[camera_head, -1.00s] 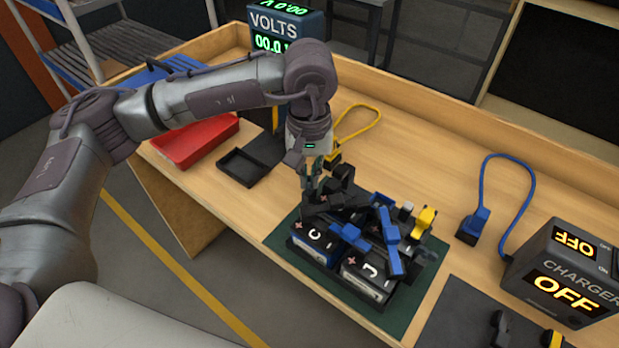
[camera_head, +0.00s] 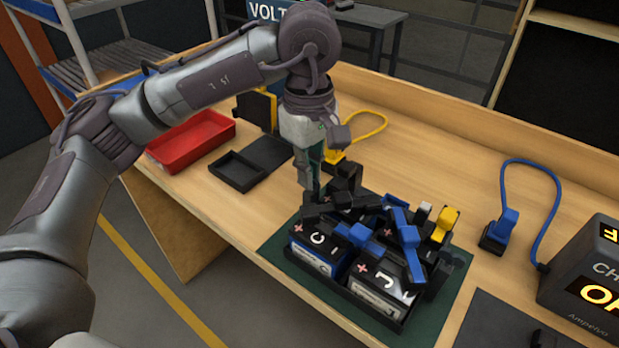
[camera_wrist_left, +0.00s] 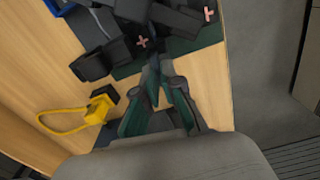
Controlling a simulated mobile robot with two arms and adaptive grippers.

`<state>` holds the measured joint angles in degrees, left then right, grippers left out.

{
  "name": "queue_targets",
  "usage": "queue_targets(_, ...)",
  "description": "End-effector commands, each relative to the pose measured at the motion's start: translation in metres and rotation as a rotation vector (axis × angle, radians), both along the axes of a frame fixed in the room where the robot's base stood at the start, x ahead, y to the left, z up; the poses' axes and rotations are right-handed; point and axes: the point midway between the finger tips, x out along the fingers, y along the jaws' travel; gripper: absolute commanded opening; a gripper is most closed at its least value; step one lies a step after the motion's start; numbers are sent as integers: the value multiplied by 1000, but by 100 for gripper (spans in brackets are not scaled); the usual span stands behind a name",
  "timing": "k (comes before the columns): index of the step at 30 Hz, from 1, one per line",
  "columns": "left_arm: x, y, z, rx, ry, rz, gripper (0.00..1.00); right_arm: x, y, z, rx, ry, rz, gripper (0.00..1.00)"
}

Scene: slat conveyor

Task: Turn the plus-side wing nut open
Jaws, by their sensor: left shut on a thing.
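In the left wrist view the fingertips (camera_wrist_left: 162,72) are close together beside the dark clamp parts (camera_wrist_left: 130,30). My right gripper is out of view.
A yellow connector with a looped cable (camera_head: 365,130) lies behind the gripper. A blue connector (camera_head: 498,232) runs to the charger (camera_head: 590,270) at right. A red tray (camera_head: 190,140) and a small black tray (camera_head: 238,170) lie at left. Bare wood lies between batteries and blue connector.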

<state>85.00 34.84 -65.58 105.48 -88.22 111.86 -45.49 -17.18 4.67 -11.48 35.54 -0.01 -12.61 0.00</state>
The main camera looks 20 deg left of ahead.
Motion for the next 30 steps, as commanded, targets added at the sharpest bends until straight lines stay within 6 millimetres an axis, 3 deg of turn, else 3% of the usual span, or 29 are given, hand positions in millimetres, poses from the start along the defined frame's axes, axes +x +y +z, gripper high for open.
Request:
queue_targets(9, 0, 0, 1, -1, -3, 102, 0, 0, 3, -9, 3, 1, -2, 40)
queue_targets(24, 0, 0, 2, -1, -3, 117, 0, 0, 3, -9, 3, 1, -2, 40)
queue_targets(25, 0, 0, 2, -1, -3, 117, 12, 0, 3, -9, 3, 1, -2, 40)
queue_targets(27, 0, 0, 1, -1, -3, 116, 23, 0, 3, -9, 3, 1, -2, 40)
queue_targets(29, 0, 0, 1, -1, -2, 116, 32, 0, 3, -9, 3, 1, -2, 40)
queue_targets(30, 0, 0, 1, -1, -2, 116, 32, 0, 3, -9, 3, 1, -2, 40)
